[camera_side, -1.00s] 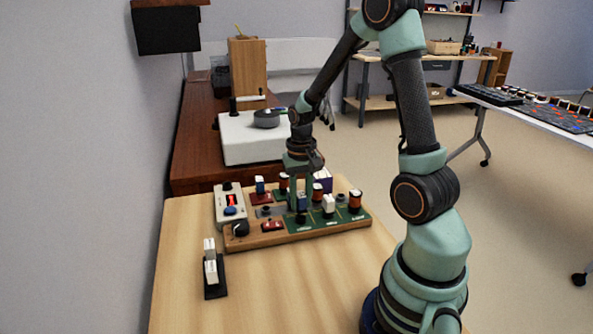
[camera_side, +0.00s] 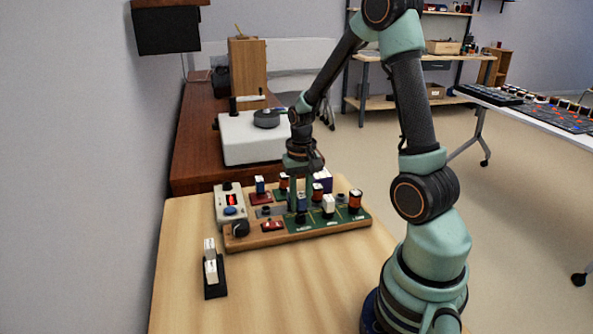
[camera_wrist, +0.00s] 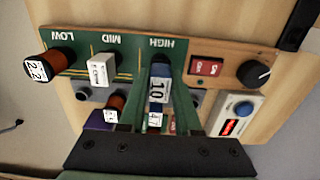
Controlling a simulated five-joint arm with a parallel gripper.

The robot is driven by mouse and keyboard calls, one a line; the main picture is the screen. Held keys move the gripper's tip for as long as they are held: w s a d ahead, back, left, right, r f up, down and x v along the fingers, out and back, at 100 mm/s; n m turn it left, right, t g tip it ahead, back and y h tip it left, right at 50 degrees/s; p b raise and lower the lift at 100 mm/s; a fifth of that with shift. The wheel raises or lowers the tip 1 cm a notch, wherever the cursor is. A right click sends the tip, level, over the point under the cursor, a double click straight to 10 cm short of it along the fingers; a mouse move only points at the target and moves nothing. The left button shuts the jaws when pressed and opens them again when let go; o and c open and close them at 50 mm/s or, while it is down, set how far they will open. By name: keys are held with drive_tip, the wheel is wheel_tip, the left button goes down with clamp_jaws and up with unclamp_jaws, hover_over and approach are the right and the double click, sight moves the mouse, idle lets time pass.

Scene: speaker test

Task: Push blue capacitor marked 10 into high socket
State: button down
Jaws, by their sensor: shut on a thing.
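The blue capacitor marked 10 (camera_wrist: 158,90) is between the two fingers of my gripper (camera_wrist: 160,98) in the wrist view, and the gripper is shut on it. It stands over the high socket, beside the HIGH label (camera_wrist: 160,43) on the green board; the fingers and the capacitor hide the socket, so I cannot tell how deep it sits. In the side view the blue capacitor (camera_side: 301,203) is low between the fingers (camera_side: 301,208), at the left end of the green strip.
A white part (camera_wrist: 103,69) stands at MID and an orange-brown coil marked 2.2 (camera_wrist: 48,67) at LOW. A red switch (camera_wrist: 206,67) and a black knob (camera_wrist: 254,74) sit beside HIGH. Other parts stand behind. A black holder with white blocks (camera_side: 211,270) is at the front left.

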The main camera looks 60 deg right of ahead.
drive_tip(key=shift+f, duration=0.95)
idle(1.3)
drive_tip(key=c, duration=0.5)
unclamp_jaws()
drive_tip(key=shift+r, duration=3.8)
drive_tip(key=s+a+r+n+t, duration=0.1)
drive_tip(key=a+r+n+t, duration=0.1)
drive_tip(key=a+r+n, duration=0.1)
drive_tip(key=s+a+r+n+t, duration=0.1)
drive_tip(key=a+r+n, duration=0.2)
drive_tip(key=a+r, duration=0.2)
drive_tip(key=s+a+r+n+t, duration=0.1)
drive_tip(key=a+r+n+t, duration=0.1)
drive_tip(key=a, duration=0.6)
drive_tip(key=shift+a+r+n+t, duration=0.15)
drive_tip(key=shift+r+n, duration=0.1)
drive_tip(key=shift+r, duration=0.3)
drive_tip(key=shift+a+r+n+t, duration=0.15)
drive_tip(key=shift+r+n, duration=0.1)
drive_tip(key=shift+r, duration=0.3)
